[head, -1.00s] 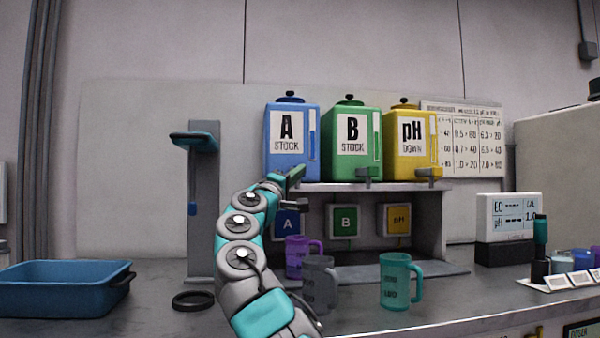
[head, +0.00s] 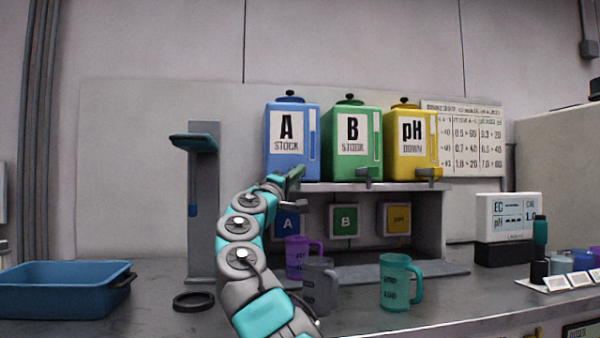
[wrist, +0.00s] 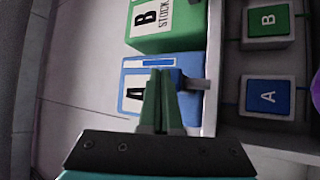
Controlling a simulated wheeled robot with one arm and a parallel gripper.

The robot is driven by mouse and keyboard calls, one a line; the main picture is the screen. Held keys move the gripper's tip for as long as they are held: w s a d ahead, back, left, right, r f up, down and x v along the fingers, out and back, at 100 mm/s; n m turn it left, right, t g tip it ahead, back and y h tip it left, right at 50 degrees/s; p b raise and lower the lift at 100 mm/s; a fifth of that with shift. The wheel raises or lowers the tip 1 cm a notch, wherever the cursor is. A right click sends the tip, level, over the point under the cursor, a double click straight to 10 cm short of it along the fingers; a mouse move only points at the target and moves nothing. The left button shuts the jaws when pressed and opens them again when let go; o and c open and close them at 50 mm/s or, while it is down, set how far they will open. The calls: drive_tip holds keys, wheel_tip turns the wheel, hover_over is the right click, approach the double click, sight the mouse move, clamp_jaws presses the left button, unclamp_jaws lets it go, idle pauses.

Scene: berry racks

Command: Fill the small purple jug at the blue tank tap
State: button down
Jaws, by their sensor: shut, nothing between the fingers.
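The small purple jug (head: 297,258) stands on the counter under the shelf, below the blue A tank, partly hidden behind a grey jug. Its edge also shows at the right of the wrist view (wrist: 316,92). The blue tank (head: 291,150) marked A STOCK stands on the shelf; in the wrist view it (wrist: 140,75) lies just beyond my fingertips. Its tap (wrist: 195,84) sticks out beside my fingers. My gripper (head: 296,174) is shut and empty, up at the tank's lower front by the tap. I cannot tell whether it touches the tap.
A grey jug (head: 319,285) and a teal jug (head: 396,282) stand on the counter in front. A green B tank (head: 351,155) and yellow pH tank (head: 408,160) stand right of the blue one. A blue tub (head: 65,290) and black ring (head: 193,301) lie left.

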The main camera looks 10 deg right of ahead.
drive_tip(key=shift+w+p, duration=0.6)
drive_tip(key=shift+p, duration=0.15)
idle(0.6)
drive_tip(key=shift+s+b, duration=0.2)
drive_tip(key=shift+b, duration=0.1)
idle(2.5)
drive_tip(key=shift+s+b, duration=0.8)
drive_tip(key=shift+b, duration=0.2)
drive_tip(key=s+b, duration=0.4)
drive_tip(key=s, duration=0.1)
drive_tip(key=shift+b, duration=0.4)
